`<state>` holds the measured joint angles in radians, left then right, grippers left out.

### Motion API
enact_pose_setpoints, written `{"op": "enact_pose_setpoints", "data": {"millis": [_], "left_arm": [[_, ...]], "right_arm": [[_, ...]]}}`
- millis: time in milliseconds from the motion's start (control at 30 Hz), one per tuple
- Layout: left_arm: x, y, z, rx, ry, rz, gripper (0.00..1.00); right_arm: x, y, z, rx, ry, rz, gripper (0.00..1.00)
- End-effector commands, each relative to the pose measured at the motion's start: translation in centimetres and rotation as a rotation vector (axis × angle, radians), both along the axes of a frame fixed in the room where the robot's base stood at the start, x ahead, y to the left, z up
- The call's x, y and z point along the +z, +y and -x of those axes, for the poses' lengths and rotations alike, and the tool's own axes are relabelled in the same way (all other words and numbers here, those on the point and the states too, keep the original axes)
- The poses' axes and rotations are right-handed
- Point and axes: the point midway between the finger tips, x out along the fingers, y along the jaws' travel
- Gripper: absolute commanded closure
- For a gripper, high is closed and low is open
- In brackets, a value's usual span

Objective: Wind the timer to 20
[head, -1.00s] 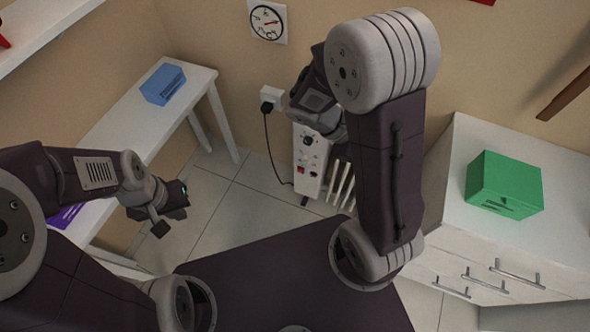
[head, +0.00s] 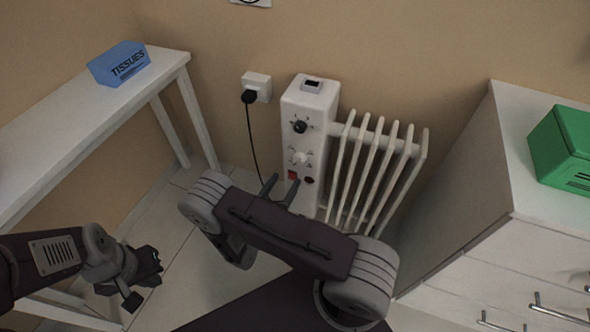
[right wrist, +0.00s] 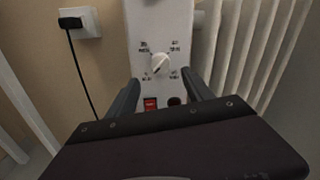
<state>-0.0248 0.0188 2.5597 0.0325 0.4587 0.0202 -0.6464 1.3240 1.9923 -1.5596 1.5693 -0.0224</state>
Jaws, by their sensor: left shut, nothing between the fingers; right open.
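The white oil heater's control panel (head: 310,103) faces me and carries a black knob (head: 299,127) above a white knob (head: 300,157). The white knob also shows in the right wrist view (right wrist: 160,64), tilted, with small dark marks around it that are too blurred to read. I cannot tell which knob is the timer. My right gripper (head: 281,187) is open in front of the lower panel; in the right wrist view its fingers (right wrist: 160,82) stand below the white knob, apart from it. My left gripper (head: 143,285) is shut and empty at the lower left, far from the heater.
A red switch (right wrist: 150,104) sits below the white knob. A black plug (head: 249,97) is in the wall socket (head: 258,82), its cord hanging left of the heater. A side table (head: 60,115) with a tissue box (head: 118,64) stands left; a white cabinet (head: 470,180) stands right of the radiator fins (head: 375,165).

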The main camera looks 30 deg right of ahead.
Motion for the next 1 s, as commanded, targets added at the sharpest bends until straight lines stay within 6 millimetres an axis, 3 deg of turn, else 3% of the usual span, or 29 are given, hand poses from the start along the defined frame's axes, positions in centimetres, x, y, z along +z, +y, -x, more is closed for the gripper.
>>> {"op": "enact_pose_setpoints", "data": {"millis": [333,733,933,1000], "left_arm": [[-2.9,0.0,0.0,0.000,0.001,0.000,1.00],[-3.2,0.0,0.0,0.000,0.001,0.000,1.00],[-3.2,0.0,0.0,0.000,0.001,0.000,1.00],[-3.2,0.0,0.0,0.000,0.001,0.000,1.00]], "right_arm": [[-0.3,-5.6,-3.9,-0.006,-0.001,-0.002,0.40],[0.0,-6.7,-4.8,-0.002,0.000,-0.001,0.40],[0.0,-6.7,-4.8,-0.002,0.000,-0.001,0.96],[0.0,-6.7,-4.8,-0.002,0.000,-0.001,1.00]]}}
